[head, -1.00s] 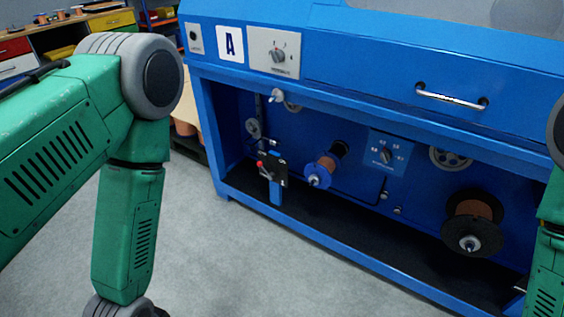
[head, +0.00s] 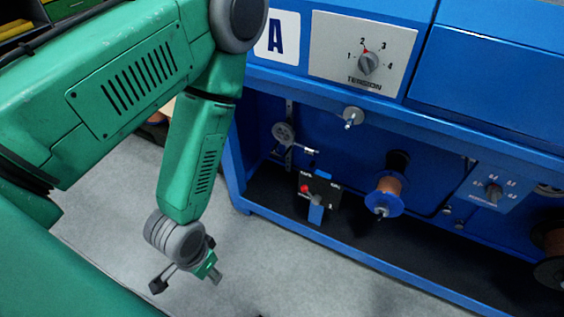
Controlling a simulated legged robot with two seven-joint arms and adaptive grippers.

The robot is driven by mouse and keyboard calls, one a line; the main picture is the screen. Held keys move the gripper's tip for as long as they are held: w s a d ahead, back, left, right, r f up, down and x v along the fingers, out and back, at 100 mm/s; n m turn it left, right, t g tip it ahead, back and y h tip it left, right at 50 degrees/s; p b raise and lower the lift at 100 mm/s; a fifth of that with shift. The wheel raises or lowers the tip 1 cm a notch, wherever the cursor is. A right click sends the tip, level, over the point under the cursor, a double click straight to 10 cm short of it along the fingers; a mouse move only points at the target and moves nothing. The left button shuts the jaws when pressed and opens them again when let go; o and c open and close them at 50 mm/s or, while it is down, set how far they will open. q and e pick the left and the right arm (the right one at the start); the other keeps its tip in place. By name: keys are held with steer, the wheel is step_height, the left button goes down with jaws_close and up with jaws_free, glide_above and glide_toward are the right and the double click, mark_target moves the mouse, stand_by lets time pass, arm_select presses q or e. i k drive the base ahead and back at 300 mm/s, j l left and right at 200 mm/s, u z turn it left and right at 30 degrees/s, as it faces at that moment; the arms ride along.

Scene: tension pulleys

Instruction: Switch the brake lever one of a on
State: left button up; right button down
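The blue machine marked A (head: 276,34) stands ahead. In its open bay is a small black brake panel (head: 326,189) on a blue post. A lever with a red knob (head: 304,188) is at the panel's left side, and the small white lettering is too small to read. My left gripper (head: 212,277) hangs lower left of the panel, over the floor in front of the machine and clear of the lever. Its fingers are small and partly hidden, so its opening is unclear. My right gripper is out of view.
A tension dial (head: 368,62) is on the upper panel, its red mark near 2. A blue-flanged copper spool (head: 387,195) and a smaller dial (head: 493,192) are right of the brake panel. The bay's lower blue rail (head: 350,254) runs in front. Grey floor is free before it.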

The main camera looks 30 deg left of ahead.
mark_target(316, 200)
steer(key=i+j, duration=0.1)
steer(key=j, duration=0.25)
steer(key=i+j, duration=0.1)
steer(key=j, duration=0.2)
steer(key=i+j, duration=0.1)
steer(key=j, duration=0.25)
steer(key=i+j, duration=0.1)
steer(key=j, duration=0.2)
